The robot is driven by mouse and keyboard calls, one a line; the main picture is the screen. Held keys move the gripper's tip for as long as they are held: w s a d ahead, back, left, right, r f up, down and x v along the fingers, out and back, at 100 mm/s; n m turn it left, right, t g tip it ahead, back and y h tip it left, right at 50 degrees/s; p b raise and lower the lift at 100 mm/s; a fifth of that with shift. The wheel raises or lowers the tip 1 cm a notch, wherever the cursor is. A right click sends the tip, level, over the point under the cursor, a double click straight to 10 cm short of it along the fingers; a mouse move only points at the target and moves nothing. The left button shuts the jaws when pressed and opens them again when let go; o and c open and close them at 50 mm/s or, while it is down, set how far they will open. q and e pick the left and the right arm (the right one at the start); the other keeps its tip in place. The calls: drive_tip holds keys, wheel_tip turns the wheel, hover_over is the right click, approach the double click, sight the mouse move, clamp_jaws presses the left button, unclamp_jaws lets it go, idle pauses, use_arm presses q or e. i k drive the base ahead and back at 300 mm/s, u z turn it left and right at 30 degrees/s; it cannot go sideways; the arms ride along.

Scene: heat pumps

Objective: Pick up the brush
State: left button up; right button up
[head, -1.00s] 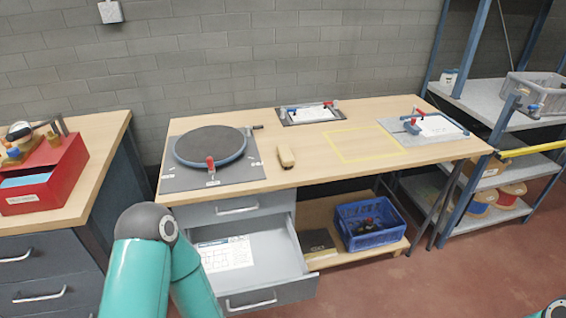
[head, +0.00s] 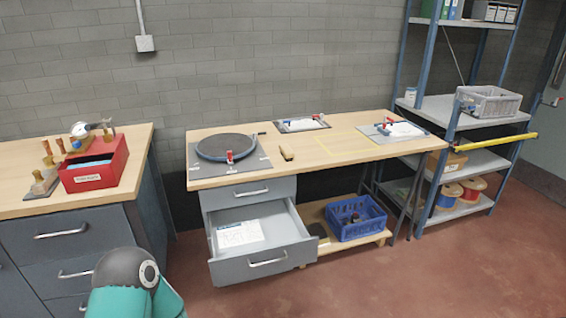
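A small tan, oblong item (head: 287,153), which looks like the brush, lies on the wooden workbench top (head: 345,125). It is right of the round dark turntable (head: 226,147), and bare wood is around it. Its bristles cannot be made out at this size. Part of my teal arm shows at the bottom left, but neither gripper is in view.
An open drawer (head: 275,254) juts out below the workbench. A blue crate (head: 356,218) sits on the low shelf. A red box (head: 95,164) and wooden-handled tools (head: 50,160) stand on the left bench. A shelving rack (head: 460,125) is at the right. Red floor lies clear in front.

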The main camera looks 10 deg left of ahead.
sight(285, 151)
drive_tip(key=u, duration=0.3)
drive_tip(key=i, duration=0.7)
drive_tip(key=u, duration=0.7)
drive_tip(key=i, duration=0.6)
drive_tip(key=u, duration=0.2)
